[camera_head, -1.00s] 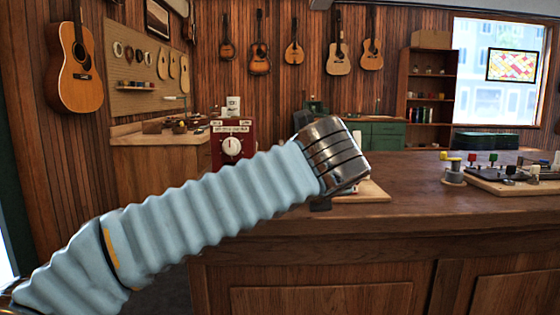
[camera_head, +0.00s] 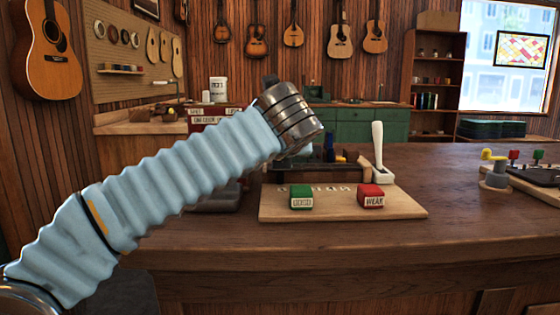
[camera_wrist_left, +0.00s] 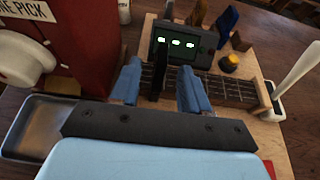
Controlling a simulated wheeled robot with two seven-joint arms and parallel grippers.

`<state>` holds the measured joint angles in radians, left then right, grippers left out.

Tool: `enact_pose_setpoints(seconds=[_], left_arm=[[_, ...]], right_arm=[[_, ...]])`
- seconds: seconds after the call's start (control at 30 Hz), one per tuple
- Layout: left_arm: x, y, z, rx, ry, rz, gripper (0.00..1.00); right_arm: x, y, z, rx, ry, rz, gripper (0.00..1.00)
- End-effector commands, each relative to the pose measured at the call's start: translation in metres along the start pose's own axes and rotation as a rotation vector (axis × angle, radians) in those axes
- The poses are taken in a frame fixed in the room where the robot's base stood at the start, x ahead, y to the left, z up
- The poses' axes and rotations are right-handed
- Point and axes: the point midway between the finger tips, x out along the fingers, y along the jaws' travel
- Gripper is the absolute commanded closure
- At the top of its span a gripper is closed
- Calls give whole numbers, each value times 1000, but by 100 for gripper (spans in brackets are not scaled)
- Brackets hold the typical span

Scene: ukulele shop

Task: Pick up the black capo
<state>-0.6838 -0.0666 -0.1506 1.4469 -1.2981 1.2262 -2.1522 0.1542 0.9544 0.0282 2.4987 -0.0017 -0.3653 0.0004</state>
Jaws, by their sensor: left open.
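In the left wrist view, a thin black upright piece, which looks like the black capo (camera_wrist_left: 156,78), stands at a fretted neck (camera_wrist_left: 232,91) on a light wooden board. My left gripper (camera_wrist_left: 160,70) is open, with its two blue fingers on either side of the black piece. I cannot tell whether either finger touches it. In the head view my left arm crosses from the lower left, its wrist hiding the fingers and the capo. My right gripper is in neither view.
A dark box with green lights (camera_wrist_left: 176,44) stands just behind the capo. A red machine (camera_wrist_left: 85,40) and metal tray (camera_wrist_left: 35,128) are at left, a white-handled tool (camera_wrist_left: 298,68) at right. The board (camera_head: 335,207) with green (camera_head: 301,197) and red (camera_head: 371,196) blocks lies on the counter.

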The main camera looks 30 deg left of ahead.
Motion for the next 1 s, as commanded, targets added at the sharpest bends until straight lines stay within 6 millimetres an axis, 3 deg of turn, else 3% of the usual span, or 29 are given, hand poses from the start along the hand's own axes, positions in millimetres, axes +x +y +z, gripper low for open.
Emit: enact_pose_setpoints(seconds=[0.27, 0.5, 0.77, 0.83, 1.0], left_arm=[[28, 0, 0, 1, 0, 1, 54], [64, -1, 0, 2, 1, 0, 54], [70, -1, 0, 0, 0, -2, 54], [70, -1, 0, 0, 0, -2, 60], [70, -1, 0, 0, 0, -2, 86]], right_arm=[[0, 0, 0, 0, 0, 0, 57], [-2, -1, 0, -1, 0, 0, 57], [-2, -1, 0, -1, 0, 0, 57], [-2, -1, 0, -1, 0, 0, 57], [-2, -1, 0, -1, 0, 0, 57]])
